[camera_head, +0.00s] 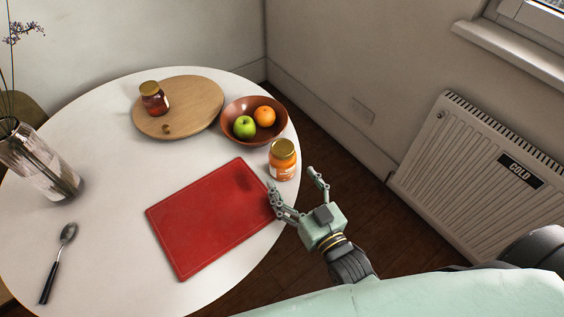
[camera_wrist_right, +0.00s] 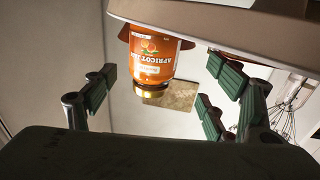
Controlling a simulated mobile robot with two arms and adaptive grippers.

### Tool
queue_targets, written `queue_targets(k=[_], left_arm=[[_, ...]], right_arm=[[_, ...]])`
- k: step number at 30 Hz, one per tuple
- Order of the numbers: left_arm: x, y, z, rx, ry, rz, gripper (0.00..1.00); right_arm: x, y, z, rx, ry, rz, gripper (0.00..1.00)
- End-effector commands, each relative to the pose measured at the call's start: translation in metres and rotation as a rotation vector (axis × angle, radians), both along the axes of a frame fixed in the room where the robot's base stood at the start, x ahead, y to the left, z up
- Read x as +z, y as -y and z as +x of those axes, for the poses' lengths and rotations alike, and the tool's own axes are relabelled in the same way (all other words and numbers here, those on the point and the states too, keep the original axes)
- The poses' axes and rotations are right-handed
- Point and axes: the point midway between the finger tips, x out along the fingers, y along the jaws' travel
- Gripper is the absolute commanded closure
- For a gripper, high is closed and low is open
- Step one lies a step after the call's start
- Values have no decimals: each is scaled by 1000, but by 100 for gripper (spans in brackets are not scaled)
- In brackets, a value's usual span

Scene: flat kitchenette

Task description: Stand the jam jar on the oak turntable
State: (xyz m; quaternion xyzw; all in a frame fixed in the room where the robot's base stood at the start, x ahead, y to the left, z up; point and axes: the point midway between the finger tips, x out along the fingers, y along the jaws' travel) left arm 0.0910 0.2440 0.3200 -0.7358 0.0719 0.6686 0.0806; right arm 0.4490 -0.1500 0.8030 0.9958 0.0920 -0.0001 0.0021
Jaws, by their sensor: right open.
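The jam jar (camera_head: 283,160), orange with a gold lid, stands upright on the white table near its right edge. In the right wrist view the apricot jam jar (camera_wrist_right: 155,55) appears upside down, ahead of the open fingers and roughly between them. My right gripper (camera_head: 293,180) is open and empty, just in front of the jar, with its fingers pointing towards it. The round oak turntable (camera_head: 200,105) lies at the back of the table. A dark red jar (camera_head: 154,103) with a gold lid and a small brown knob (camera_head: 166,129) are on it. My left gripper is out of view.
A brown bowl (camera_head: 229,119) with a green apple and an orange stands between jar and turntable. A red board (camera_head: 208,225) lies in front. A vase (camera_head: 40,165) and a spoon (camera_head: 57,262) are at left. The turntable's right part is bare.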

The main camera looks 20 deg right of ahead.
Motion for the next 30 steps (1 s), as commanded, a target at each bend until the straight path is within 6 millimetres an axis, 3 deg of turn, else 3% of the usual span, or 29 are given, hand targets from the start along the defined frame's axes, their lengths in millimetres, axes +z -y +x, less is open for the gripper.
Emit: queue_targets(k=[9,18,27,30], left_arm=[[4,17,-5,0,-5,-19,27],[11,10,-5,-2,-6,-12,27],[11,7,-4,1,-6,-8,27],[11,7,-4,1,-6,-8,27]], right_arm=[[3,-4,31,0,2,0,23],[6,-6,72,0,2,1,23],[5,-7,77,0,0,0,23],[5,-7,77,0,0,0,30]])
